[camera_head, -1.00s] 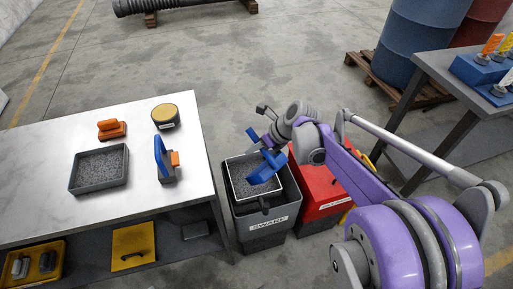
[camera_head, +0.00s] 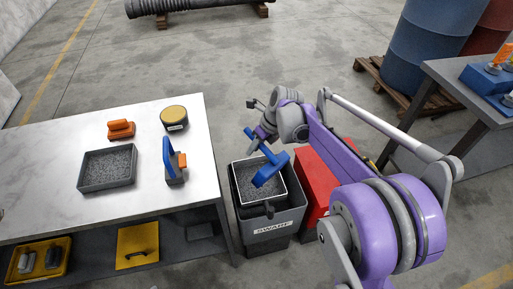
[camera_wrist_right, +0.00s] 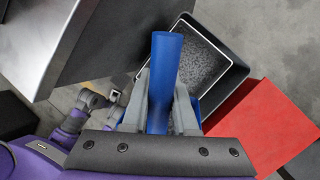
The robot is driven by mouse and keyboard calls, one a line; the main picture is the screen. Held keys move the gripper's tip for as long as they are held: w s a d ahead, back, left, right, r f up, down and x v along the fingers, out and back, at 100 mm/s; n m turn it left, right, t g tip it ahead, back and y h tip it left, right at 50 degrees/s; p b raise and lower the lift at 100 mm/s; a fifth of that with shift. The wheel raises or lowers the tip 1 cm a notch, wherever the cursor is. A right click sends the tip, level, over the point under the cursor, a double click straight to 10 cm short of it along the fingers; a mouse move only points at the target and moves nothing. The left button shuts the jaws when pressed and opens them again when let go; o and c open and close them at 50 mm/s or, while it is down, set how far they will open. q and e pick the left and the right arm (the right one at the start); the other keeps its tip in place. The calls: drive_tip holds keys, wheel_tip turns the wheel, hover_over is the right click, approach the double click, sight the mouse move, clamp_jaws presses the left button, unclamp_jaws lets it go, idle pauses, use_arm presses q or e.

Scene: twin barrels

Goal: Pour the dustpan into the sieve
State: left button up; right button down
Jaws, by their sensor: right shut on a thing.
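The blue dustpan (camera_head: 270,169) is held by my right gripper (camera_head: 261,138) above the sieve. In the right wrist view the two grey fingers (camera_wrist_right: 163,98) are shut on its upright blue handle (camera_wrist_right: 165,62). The pan hides part of the sieve (camera_head: 239,186), a white-rimmed square frame at the mouth of the dark swarf bin (camera_head: 274,226). Grey granules show inside the rim; the sieve also shows in the right wrist view (camera_wrist_right: 217,37). I cannot see what the pan holds. My left gripper is out of view.
A metal bench (camera_head: 55,143) stands left of the bin, with a tray of grey granules (camera_head: 82,182), an orange-handled brush (camera_head: 121,129), a round yellow-topped tin (camera_head: 174,117) and a blue-and-orange tool (camera_head: 175,170). A red bin (camera_head: 315,178) adjoins on the right.

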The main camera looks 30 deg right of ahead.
drive_tip(key=w+a+f+g+h, duration=0.1)
drive_tip(key=w+f+g+h, duration=0.1)
drive_tip(key=w+f+g, duration=0.2)
drive_tip(key=shift+w+a+f+m+g, duration=0.3)
drive_tip(key=shift+w+g, duration=0.6)
drive_tip(key=shift+g, duration=0.7)
idle(0.7)
drive_tip(key=shift+r, duration=0.15)
idle(1.0)
wheel_tip(320, 180, up, 2)
drive_tip(key=t, duration=0.2)
drive_tip(key=t+y, duration=0.1)
drive_tip(key=t, duration=0.2)
drive_tip(key=t+y, duration=0.1)
drive_tip(key=t, duration=0.1)
drive_tip(key=shift+r+n+t, duration=0.25)
drive_tip(key=shift+n+t, duration=0.05)
drive_tip(key=shift+n, duration=0.1)
